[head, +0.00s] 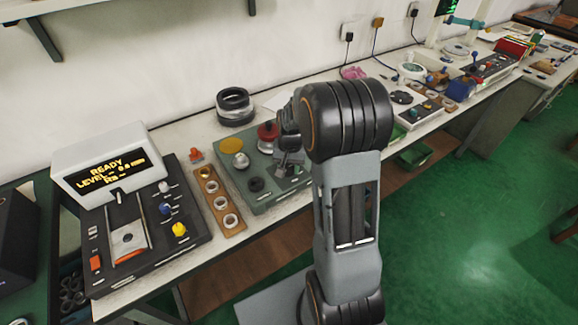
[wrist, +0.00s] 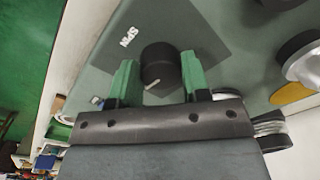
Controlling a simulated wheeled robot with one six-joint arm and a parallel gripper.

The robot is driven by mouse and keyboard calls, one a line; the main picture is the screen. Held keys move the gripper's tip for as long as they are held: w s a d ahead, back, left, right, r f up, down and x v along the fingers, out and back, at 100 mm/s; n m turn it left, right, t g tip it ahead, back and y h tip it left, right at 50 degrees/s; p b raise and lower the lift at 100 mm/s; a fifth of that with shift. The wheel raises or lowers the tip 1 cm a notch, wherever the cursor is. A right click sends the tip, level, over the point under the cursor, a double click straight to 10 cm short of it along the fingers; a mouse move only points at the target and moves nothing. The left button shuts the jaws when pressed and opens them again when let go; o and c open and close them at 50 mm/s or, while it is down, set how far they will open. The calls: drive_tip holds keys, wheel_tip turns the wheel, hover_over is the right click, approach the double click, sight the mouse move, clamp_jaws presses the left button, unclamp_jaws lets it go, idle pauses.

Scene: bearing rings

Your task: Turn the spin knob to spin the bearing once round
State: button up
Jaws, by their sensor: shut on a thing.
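The black spin knob (wrist: 158,62) stands on a dark plate marked SPIN (wrist: 128,38) in the wrist view. A pale pointer line on it faces the lower left. My gripper (wrist: 158,78) has its two green fingers on either side of the knob, shut on it. In the head view my gripper (head: 288,170) is over the right part of the grey-green panel (head: 262,200), and my arm hides the knob. A silver round part (head: 241,160) stands on the panel; I cannot tell for sure that it is the bearing.
The panel also carries a yellow disc (head: 231,146), a red-topped part (head: 268,132) and a black round part (head: 256,184). A wooden ring rack (head: 213,192) and a READY display device (head: 112,165) stand to the left. Black rings (head: 235,103) lie behind.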

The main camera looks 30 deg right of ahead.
sight(290, 168)
drive_tip(key=m, duration=0.5)
drive_tip(key=shift+m, duration=0.3)
idle(0.4)
drive_tip(key=o, duration=0.9)
drive_tip(key=shift+r, duration=0.1)
drive_tip(key=r, duration=1.3)
drive_tip(key=shift+s+d+r, duration=0.1)
drive_tip(key=shift+s+r, duration=0.15)
drive_tip(key=shift+r, duration=0.1)
